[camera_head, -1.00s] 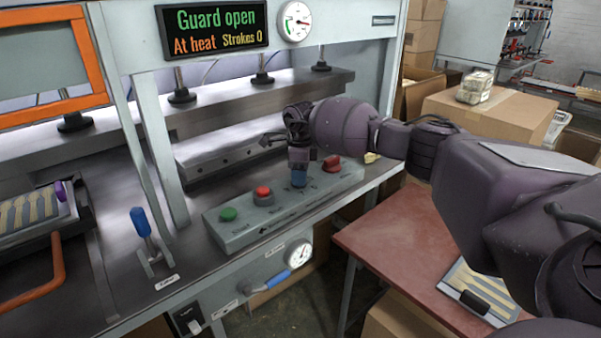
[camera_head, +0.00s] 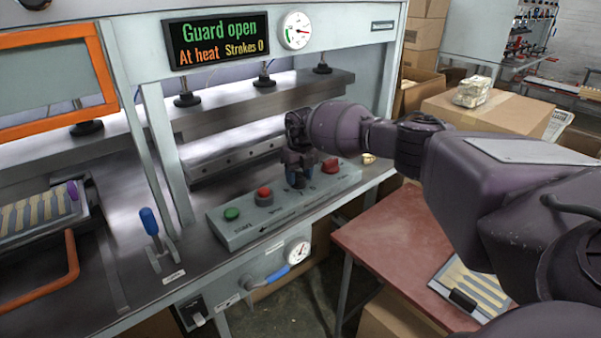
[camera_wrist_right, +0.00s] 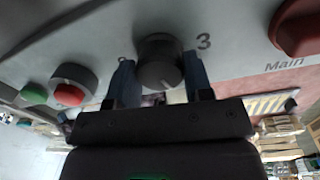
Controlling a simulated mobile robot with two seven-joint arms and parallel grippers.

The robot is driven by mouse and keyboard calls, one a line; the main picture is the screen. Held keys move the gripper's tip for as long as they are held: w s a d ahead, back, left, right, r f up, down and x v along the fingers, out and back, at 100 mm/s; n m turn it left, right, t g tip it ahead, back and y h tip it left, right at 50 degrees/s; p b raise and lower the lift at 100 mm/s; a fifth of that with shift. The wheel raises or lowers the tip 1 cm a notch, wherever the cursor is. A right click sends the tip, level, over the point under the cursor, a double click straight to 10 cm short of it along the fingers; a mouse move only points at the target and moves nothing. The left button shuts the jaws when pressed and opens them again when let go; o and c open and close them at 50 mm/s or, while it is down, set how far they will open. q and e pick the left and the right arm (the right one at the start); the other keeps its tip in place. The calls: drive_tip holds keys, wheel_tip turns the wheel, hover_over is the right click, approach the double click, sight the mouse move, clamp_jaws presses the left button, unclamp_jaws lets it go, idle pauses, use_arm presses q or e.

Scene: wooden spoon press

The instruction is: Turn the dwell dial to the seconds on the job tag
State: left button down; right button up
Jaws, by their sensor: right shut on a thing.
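The dwell dial is a dark round knob (camera_wrist_right: 160,62) on the grey control panel (camera_head: 250,232). A "3" is printed to its right in the right wrist view; a mark on its left is partly hidden by a finger. My right gripper (camera_head: 299,166) is over the panel, between the red button and the red main knob. Its blue fingers (camera_wrist_right: 160,82) sit on either side of the dial and are shut on it. I cannot make out a job tag. My left gripper is not in view.
The panel also carries a green button (camera_head: 231,214), a red button (camera_head: 264,193) and a red main knob (camera_head: 330,166). A blue-handled lever (camera_head: 149,221) stands left of it. The display (camera_head: 217,40) reads "Guard open", "At heat", "Strokes 0". A red table (camera_head: 385,235) is at right.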

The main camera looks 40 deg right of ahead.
drive_tip(key=shift+r+m+p, duration=0.25)
drive_tip(key=shift+m+p, duration=0.15)
drive_tip(key=shift+m, duration=1.1)
drive_tip(key=shift+m+p, duration=0.4)
drive_tip(key=shift+p, duration=0.1)
drive_tip(key=m+p, duration=0.2)
drive_tip(key=m, duration=0.2)
drive_tip(key=shift+f, duration=0.1)
drive_tip(key=shift+f+m+p, duration=0.1)
drive_tip(key=shift+m+p, duration=0.3)
drive_tip(key=shift+m, duration=0.4)
drive_tip(key=o, duration=0.9)
